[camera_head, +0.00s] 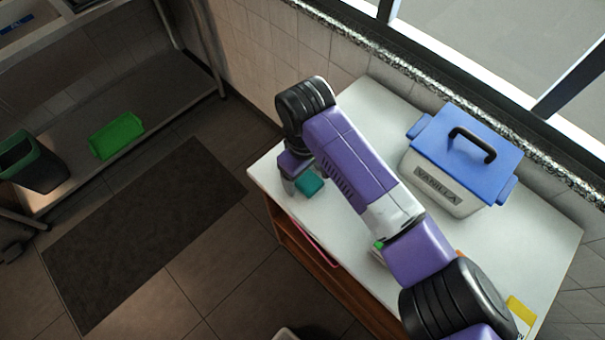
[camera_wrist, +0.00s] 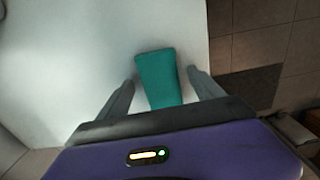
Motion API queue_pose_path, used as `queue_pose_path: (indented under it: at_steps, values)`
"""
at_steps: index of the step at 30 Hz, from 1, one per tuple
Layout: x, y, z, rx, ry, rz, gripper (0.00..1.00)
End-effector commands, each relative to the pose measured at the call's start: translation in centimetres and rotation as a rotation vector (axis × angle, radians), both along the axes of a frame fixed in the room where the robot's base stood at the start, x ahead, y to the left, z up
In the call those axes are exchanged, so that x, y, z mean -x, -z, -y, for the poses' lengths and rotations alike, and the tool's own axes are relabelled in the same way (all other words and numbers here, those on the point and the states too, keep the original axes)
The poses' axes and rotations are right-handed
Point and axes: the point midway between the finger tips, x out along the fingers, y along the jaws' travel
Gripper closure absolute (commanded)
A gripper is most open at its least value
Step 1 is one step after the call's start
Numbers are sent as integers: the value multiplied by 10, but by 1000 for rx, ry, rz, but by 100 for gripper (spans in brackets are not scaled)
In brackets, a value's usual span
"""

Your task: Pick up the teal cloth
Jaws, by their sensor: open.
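The teal cloth (camera_head: 310,185) lies on the white tabletop near its left corner, below my gripper (camera_head: 297,190). In the wrist view the cloth (camera_wrist: 158,78) is a folded, narrow teal piece. It sits between the two grey fingers of my open gripper (camera_wrist: 161,82), with a gap visible on each side. Its near end is hidden behind my gripper body. I cannot tell how far the fingertips are above the table.
A white tub with a blue lid (camera_head: 465,140), labelled VANILLA, stands on the white table (camera_head: 355,112) at the right. The table edge is close to the cloth. A green tray (camera_head: 116,135) and a dark bin (camera_head: 35,162) are on a shelf at left. A dark mat (camera_head: 140,240) lies on the floor.

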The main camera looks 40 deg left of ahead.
Motion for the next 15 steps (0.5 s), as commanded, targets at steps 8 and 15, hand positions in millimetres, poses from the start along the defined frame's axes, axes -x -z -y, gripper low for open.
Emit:
queue_pose_path:
  at_steps: [8, 15]
  values:
    - [0, 0, 0, 0, 0, 0, 45]
    - [0, 0, 0, -1, 0, 0, 89]
